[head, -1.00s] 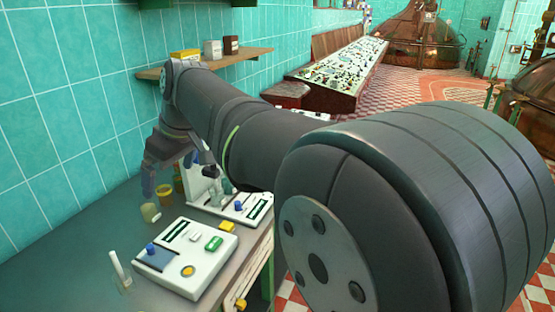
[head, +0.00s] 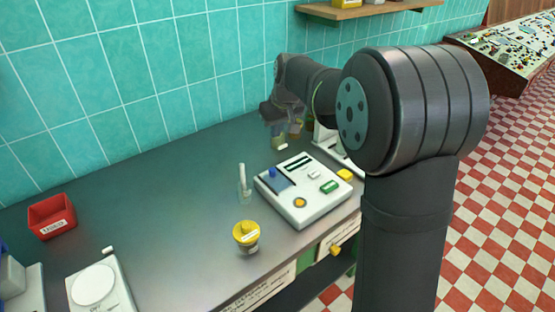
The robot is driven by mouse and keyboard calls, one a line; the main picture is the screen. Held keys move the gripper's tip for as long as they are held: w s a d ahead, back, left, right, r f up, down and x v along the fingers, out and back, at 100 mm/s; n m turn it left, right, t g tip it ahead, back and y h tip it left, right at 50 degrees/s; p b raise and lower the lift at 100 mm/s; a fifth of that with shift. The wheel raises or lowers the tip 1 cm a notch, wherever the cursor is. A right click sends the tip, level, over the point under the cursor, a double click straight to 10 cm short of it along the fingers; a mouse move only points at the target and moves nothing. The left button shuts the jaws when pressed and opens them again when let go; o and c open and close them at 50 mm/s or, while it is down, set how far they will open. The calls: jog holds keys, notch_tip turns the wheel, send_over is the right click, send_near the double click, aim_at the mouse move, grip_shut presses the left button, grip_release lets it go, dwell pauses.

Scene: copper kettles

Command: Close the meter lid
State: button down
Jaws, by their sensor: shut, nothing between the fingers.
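A white meter (head: 348,163) stands on the bench beyond the front white device. A white upright panel (head: 322,135) at its left side looks like its raised lid. My arm hides most of the meter and part of the panel. My gripper (head: 274,127) points down to the left of the panel, apart from it in the picture. It is shut and empty. Small jars (head: 279,144) stand by its fingertips; I cannot tell whether they touch.
A white device with a blue knob (head: 303,196) stands in front, beside a yellow-topped jar (head: 246,234) and a clear beaker with a white stick (head: 244,187). A red bin (head: 52,215) and a scale (head: 96,286) are at left. The bench between is clear.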

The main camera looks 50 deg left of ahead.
aim_at(286, 186)
jog(key=x, duration=0.5)
jog(key=a+x, duration=0.1)
jog(key=x, duration=0.9)
jog(key=shift+s+a+r, duration=0.15)
jog(key=shift+s+a, duration=0.05)
jog(key=shift+s, duration=0.15)
jog(key=d, duration=0.2)
jog(key=shift+s+d+r, duration=0.15)
jog(key=shift+d+r, duration=0.05)
jog(key=shift+d, duration=0.05)
jog(key=shift+s+d, duration=0.15)
jog(key=shift+d, duration=0.6)
jog(key=shift+d, duration=0.15)
jog(key=d, duration=0.9)
jog(key=shift+d, duration=0.15)
jog(key=shift+d+f, duration=0.15)
jog(key=shift+d, duration=0.4)
